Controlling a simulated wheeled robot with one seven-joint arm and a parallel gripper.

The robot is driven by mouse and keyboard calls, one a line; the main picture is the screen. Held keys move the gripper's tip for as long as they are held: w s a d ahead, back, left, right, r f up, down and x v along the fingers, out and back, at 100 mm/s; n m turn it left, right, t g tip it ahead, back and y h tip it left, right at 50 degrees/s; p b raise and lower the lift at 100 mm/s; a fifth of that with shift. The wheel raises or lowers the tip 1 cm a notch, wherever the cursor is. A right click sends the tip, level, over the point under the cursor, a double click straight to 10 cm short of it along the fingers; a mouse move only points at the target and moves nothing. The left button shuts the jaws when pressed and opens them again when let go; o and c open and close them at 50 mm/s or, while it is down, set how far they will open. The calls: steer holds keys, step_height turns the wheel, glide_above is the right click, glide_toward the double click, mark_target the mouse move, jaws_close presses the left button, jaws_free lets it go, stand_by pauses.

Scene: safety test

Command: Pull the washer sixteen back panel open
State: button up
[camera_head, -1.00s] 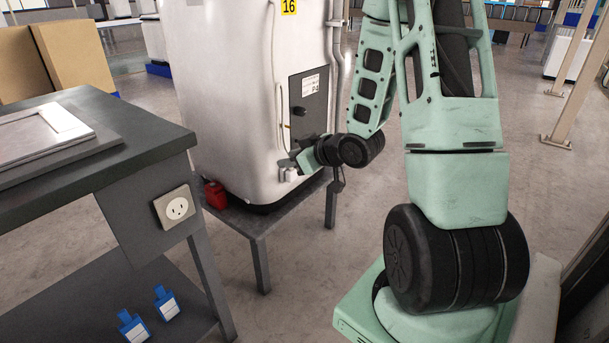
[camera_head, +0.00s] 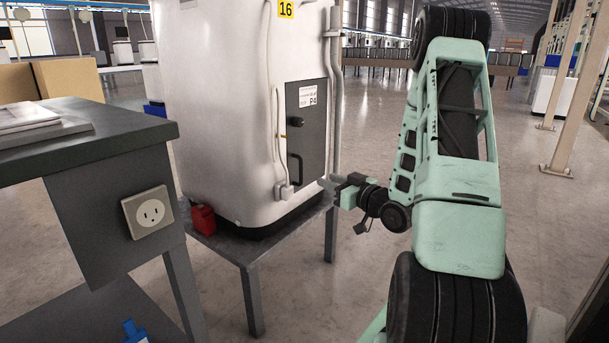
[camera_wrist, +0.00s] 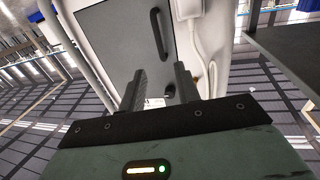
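The white washer (camera_head: 240,90) with the yellow 16 label (camera_head: 286,9) stands on a grey table. Its dark grey back panel (camera_head: 315,128) looks closed, lying against the washer's side. A dark knob (camera_head: 295,121) and a black bar handle (camera_head: 296,168) are on it. My gripper (camera_head: 330,188) is in front of the panel, at the right of its lower end, apart from the handle. In the wrist view the panel (camera_wrist: 115,45) and handle (camera_wrist: 159,33) lie beyond the fingertips. My gripper (camera_wrist: 159,78) is open there, with nothing visible between the fingers.
The washer's grey table (camera_head: 250,250) holds a red can (camera_head: 203,220) beside the washer. Pipes (camera_head: 336,90) run up the washer beside the panel. Open floor (camera_head: 440,60) lies behind my arm.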

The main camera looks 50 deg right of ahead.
steer(key=w+d+b, duration=0.1)
steer(key=w+b, duration=0.1)
steer(key=w, duration=0.9)
steer(key=shift+b, duration=0.4)
steer(key=shift+d, duration=0.1)
jaws_close()
